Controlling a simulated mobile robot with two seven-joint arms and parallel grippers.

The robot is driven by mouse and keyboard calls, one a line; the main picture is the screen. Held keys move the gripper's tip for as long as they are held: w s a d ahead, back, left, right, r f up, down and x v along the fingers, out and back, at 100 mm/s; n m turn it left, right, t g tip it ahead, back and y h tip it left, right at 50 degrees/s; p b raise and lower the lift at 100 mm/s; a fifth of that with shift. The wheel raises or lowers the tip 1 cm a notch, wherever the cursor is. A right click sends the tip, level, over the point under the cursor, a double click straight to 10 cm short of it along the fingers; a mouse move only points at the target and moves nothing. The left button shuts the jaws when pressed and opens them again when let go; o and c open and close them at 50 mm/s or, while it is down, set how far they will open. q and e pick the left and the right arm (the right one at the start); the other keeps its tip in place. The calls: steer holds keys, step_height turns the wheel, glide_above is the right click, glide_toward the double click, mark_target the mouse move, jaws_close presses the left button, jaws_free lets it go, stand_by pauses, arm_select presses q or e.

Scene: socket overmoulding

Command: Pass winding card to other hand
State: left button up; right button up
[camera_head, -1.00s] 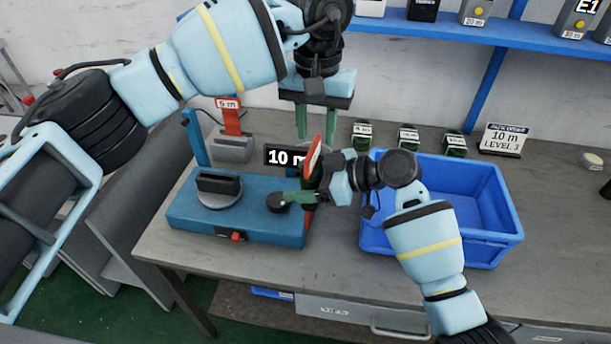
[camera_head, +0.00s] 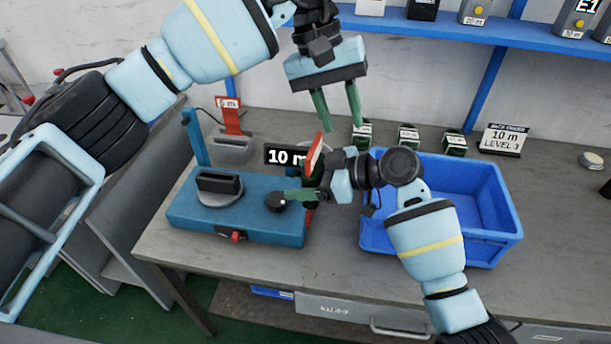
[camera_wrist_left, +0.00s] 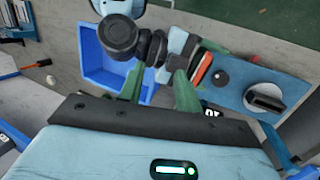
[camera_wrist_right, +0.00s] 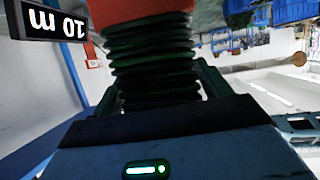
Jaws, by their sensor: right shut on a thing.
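The winding card (camera_head: 315,156) shows red with a pale face above my right gripper (camera_head: 298,196), whose fingers point left beside the blue machine. The right wrist view shows the card's dark green wound part (camera_wrist_right: 150,60) between the right fingers, with a red end (camera_wrist_right: 135,14) above. That gripper is shut on it. My left gripper (camera_head: 338,116) is open and empty, fingers down, above and to the right of the card. The left wrist view shows the red card edge (camera_wrist_left: 203,68) just beyond one left finger, outside the open jaws (camera_wrist_left: 160,88).
The blue machine (camera_head: 262,228) with a grey round holder stands left on the bench. A blue bin (camera_head: 480,245) sits right. A blue shelf (camera_head: 440,33) runs above.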

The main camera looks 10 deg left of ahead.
arm_select(q)
steer(key=s+d+f+n+g+h, duration=0.2)
steer(key=d+n+h, duration=0.15)
steer(key=h, duration=0.25)
steer(key=w+a+n+t+h, duration=0.7)
steer(key=a+n+t+h, duration=0.4)
steer(key=n, duration=0.8)
steer(key=w+a+f+n+t+y, duration=0.1)
steer(key=a+f+n+t+y, duration=0.95)
steer(key=n, duration=1.05)
steer(key=s+a+f+n+g+y, duration=0.1)
steer(key=s+a+f+n+y, duration=0.15)
steer(key=s+f+n, duration=0.75)
steer(key=s+a+f+n+g+y, duration=0.1)
steer(key=s+f+n+y, duration=0.5)
steer(key=f, duration=0.7)
steer(key=s+f+n+g, duration=0.3)
steer(key=s+f+n, duration=0.3)
steer(key=s, duration=0.5)
steer(key=s+f+n+g, duration=0.4)
steer(key=s+f+n, duration=0.1)
steer(key=s, duration=0.6)
steer(key=shift+s+d+f+n, duration=0.2)
steer(key=shift+s+f+n, duration=0.15)
steer(key=shift+f, duration=0.05)
